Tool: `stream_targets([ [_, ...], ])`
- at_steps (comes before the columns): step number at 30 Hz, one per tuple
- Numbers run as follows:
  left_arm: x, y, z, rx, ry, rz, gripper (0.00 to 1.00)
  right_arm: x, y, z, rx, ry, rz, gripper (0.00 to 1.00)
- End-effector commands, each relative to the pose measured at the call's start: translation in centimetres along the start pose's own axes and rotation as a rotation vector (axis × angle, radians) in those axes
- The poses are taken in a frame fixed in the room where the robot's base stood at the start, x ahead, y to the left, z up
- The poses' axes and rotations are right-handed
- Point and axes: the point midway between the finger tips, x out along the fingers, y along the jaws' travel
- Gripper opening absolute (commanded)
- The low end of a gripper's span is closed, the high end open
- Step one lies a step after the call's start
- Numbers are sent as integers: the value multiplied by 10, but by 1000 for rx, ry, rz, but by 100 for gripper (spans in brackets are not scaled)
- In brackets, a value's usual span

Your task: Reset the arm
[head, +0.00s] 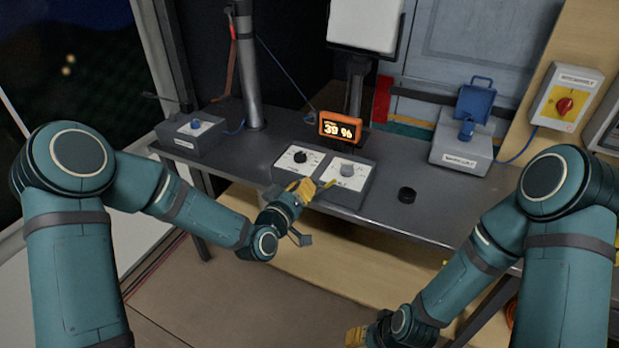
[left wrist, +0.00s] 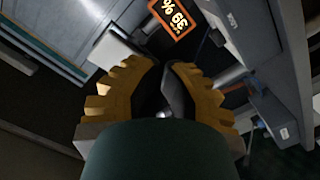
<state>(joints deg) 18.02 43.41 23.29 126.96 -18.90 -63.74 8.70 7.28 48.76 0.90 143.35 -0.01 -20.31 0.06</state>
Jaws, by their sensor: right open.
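My left arm comes in from the left in the head view. Its yellow-fingered gripper (head: 313,189) is just in front of two dial boxes, low by the bench's front edge. In the left wrist view the ridged fingers (left wrist: 168,66) curve towards each other with a narrow dark gap. I cannot tell whether they touch anything. The left dial box (head: 288,166) has a dark knob; the right dial box (head: 357,186) has a grey knob. My right gripper (head: 357,335) is open, low at the bottom edge of the head view, partly cut off and away from the bench.
The grey bench (head: 400,175) carries an orange display (head: 340,130) reading 39 %, a black puck (head: 407,195), a blue-knobbed box (head: 188,133) and a box with a raised blue cover (head: 462,155). A red switch (head: 565,104) is at the right. A pole (head: 248,70) rises at the back left.

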Motion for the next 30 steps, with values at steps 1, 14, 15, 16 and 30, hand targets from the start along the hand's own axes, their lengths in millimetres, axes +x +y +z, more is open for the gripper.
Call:
stream_targets([
  [1, -3, 0, 0, 0, -1, 0, 0, 0, 0, 0, 0, 0, 0, 47],
  [14, -6, 0, 0, 0, 0, 0, 0, 0, 0, 0, 0, 0, 0, 47],
  [15, -6, 0, 0, 0, 0, 0, 0, 0, 0, 0, 0, 0, 0, 47],
  [16, -6, 0, 0, 0, 0, 0, 0, 0, 0, 0, 0, 0, 0, 47],
  [30, -103, -72, 158, 1, -623, -303, 0, 0, 0, 0, 0, 0, 0, 47],
])
